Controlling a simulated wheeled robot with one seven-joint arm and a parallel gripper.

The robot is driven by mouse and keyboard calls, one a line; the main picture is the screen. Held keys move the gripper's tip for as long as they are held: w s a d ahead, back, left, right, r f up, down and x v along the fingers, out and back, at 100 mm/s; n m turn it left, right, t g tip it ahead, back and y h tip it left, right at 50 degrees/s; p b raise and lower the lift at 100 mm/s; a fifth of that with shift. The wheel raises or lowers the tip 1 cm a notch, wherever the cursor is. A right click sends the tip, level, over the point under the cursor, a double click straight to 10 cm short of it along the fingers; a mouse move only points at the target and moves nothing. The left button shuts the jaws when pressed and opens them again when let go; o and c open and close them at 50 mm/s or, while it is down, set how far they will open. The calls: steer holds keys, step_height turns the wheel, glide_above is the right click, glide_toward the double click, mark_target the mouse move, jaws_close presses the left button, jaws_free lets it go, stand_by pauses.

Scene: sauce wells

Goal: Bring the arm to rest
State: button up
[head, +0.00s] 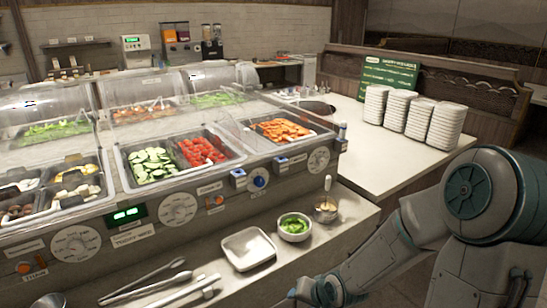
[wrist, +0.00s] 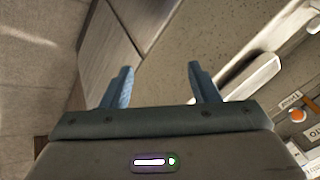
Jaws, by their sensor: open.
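My arm (head: 385,262) enters from the right in the head view and reaches down and left, past the front of the counter. Its end runs off the bottom edge of the head view, so the fingers do not show there. In the wrist view my gripper (wrist: 162,85) has its two blue fingers wide apart with nothing between them. Beyond the fingers are a grey panel and a pale edge of the counter. A white bar-shaped thing (wrist: 252,78) lies to the right of the right finger, apart from it as far as I can tell.
The counter's front ledge (head: 335,255) holds a square white dish (head: 248,248), a bowl of chopped greens (head: 294,227), a small cup with a spoon (head: 326,209) and tongs (head: 150,282). Food wells with clear covers stand behind. Plate stacks (head: 401,110) stand on the side counter (head: 390,150), whose front is bare.

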steer(key=s+d+r+n+g+h, duration=0.1)
steer(key=s+d+r, duration=0.2)
steer(key=s+r, duration=0.4)
steer(key=s+d+r+n+g+h+p, duration=0.1)
steer(key=s+d+r+n+h, duration=0.1)
steer(key=s+r, duration=0.6)
step_height(320, 180, up, 5)
steer(key=shift+d+g+h, duration=0.3)
steer(key=shift+d, duration=0.55)
